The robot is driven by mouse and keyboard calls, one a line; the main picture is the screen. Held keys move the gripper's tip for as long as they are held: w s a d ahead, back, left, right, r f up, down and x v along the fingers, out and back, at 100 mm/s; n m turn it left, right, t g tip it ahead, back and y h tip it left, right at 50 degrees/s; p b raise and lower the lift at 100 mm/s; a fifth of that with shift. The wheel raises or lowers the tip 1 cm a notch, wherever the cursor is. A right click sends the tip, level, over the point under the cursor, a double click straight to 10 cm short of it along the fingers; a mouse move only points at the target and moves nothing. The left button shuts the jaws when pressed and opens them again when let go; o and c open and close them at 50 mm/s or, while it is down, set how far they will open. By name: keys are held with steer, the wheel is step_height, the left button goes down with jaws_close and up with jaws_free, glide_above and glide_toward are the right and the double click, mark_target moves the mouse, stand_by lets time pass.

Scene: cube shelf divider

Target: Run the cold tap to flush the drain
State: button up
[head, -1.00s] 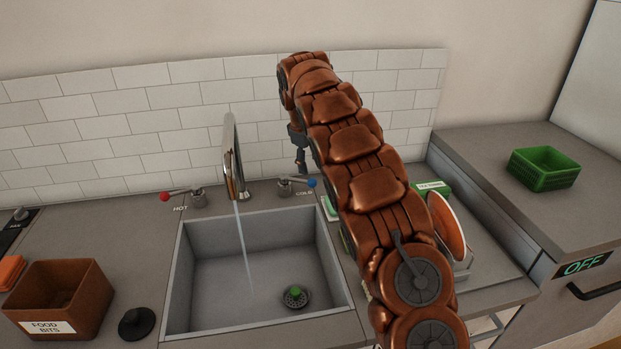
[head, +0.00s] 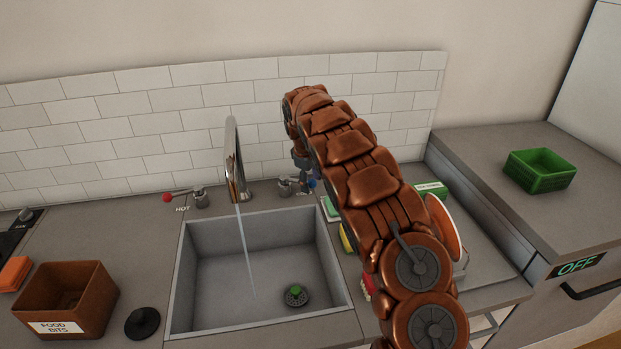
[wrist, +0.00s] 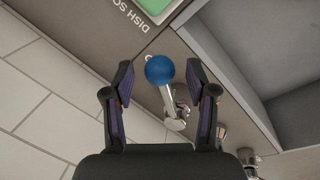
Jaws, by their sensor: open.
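The cold tap lever (head: 285,186) is a chrome lever right of the spout (head: 233,165); its blue ball (wrist: 160,69) shows in the wrist view. My gripper (wrist: 159,70) is open, with the blue ball between its two fingers; I cannot tell whether they touch it. In the head view my gripper (head: 306,182) is down at the cold tap, partly hidden by my arm. A thin water stream (head: 245,250) falls from the spout into the grey sink (head: 215,275). The drain (head: 297,296) has a green piece on it.
The red-balled hot lever (head: 185,197) is left of the spout. A brown food bits bin (head: 85,305) and black stopper (head: 142,323) stand left of the sink. A green sponge (head: 330,208) and plate (head: 445,228) are right. A green basket (head: 540,170) sits farther right.

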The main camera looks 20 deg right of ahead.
steer(key=shift+c, duration=0.3)
jaws_close()
stand_by(0.4)
